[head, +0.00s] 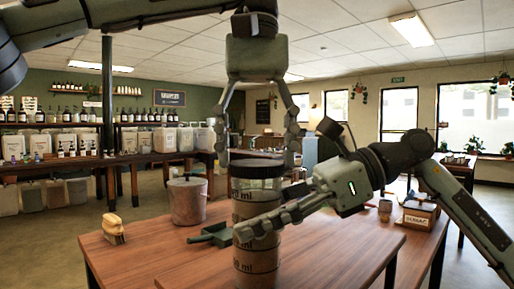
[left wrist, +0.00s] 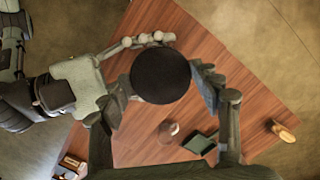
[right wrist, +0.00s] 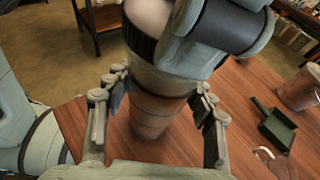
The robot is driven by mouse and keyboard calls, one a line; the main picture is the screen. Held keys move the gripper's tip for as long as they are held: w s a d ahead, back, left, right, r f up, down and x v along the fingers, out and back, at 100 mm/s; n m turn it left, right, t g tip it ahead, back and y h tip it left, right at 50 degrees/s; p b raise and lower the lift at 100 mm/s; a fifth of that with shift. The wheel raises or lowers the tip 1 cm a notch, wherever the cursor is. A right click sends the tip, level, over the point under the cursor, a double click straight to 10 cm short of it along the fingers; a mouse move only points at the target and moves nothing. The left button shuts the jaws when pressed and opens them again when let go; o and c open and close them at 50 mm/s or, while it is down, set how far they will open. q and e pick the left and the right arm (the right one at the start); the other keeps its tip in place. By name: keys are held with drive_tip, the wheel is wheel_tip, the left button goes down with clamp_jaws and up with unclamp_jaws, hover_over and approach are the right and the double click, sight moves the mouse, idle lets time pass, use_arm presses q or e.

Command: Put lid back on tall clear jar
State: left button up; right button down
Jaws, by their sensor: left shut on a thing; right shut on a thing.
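The tall clear jar (head: 257,262) stands upright on the wooden table, with dark measuring marks around its brownish body. The round black lid (head: 257,168) is at the jar's top; no gap shows between them, but I cannot tell whether it is fully seated. My left gripper (head: 257,159) points down from above, shut on the lid, which shows as a black disc (left wrist: 160,75) between its fingers in the left wrist view. My right gripper (head: 262,214) comes from the right, shut around the jar's body; the right wrist view shows the jar (right wrist: 155,100) between its fingers.
A small cup (head: 385,209) and a labelled box (head: 420,213) are at the right. The table's front right is clear.

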use_arm(q)
drive_tip(key=m, duration=0.4)
drive_tip(key=shift+m+y, duration=0.3)
drive_tip(key=m, duration=0.4)
drive_tip(key=shift+m, duration=0.4)
drive_tip(key=o, duration=0.8)
drive_tip(key=shift+c, duration=0.4)
